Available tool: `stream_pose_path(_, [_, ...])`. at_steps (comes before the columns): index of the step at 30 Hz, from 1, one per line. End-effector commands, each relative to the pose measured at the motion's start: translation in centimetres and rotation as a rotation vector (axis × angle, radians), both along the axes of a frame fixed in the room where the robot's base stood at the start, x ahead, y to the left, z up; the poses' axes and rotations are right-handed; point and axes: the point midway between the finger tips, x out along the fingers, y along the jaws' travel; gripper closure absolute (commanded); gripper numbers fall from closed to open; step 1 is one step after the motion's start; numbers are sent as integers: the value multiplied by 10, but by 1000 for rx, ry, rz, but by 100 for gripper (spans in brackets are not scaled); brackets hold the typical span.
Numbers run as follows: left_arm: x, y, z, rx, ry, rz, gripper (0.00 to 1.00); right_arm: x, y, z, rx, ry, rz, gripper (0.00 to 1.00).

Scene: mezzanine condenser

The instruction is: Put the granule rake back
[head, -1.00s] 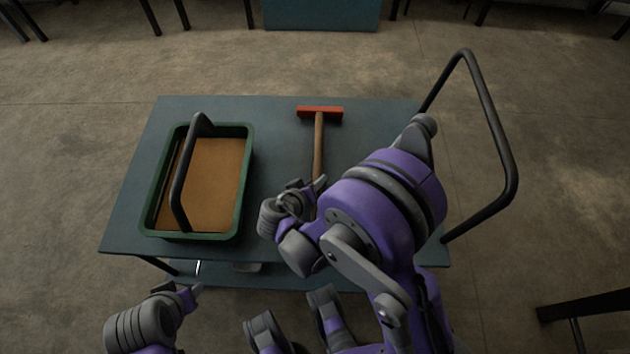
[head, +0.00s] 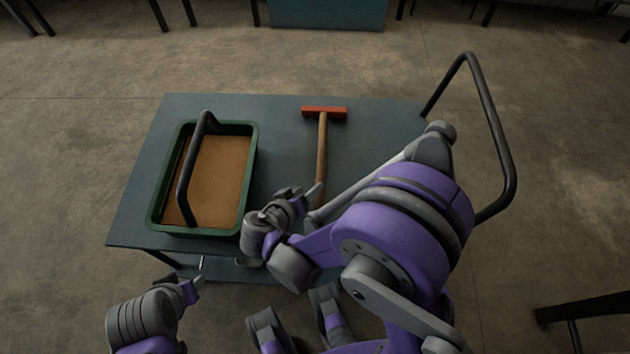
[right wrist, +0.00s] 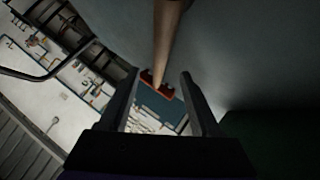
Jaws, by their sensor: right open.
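The granule rake has a red head (head: 324,112) and a wooden handle (head: 322,150). In the head view it appears to lie on the blue-grey cart top, head at the far edge, handle toward me. My right gripper (head: 312,196) is open near the handle's near end, which my arm partly hides. In the right wrist view, the handle (right wrist: 167,40) runs in line with the gap between the open fingers (right wrist: 160,78); I cannot tell whether they touch it. My left gripper (head: 197,287) is low at the left, in front of the cart, its jaw state unclear.
A green tray (head: 250,185) of brown granules (head: 222,180) stands on the cart's left, a dark arched bar (head: 187,170) over it. The cart top (head: 280,120) is bare between tray and rake. A dark tubular handle (head: 497,130) rises at the cart's right.

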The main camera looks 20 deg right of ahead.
Motion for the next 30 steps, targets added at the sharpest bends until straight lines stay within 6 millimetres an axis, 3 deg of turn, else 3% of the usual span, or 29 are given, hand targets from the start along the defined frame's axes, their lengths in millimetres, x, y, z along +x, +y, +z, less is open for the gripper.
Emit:
stream_pose_path(3, [0, 0, 6, 0, -2, 0, 50, -11, 16, 15, 0, -1, 5, 36])
stream_pose_path(10, [0, 0, 10, 0, -3, 0, 50, -23, 26, 26, 4, 8, 1, 36])
stream_pose_path(16, [0, 0, 10, 0, -3, 0, 50, -38, -3, 32, 89, 157, 26, 36])
stream_pose_path(21, [0, 0, 10, 0, -3, 0, 50, -71, -31, 41, 261, 315, 101, 36])
stream_pose_path(30, [0, 0, 10, 0, -3, 0, 50, -126, -41, 65, 544, 332, 260, 36])
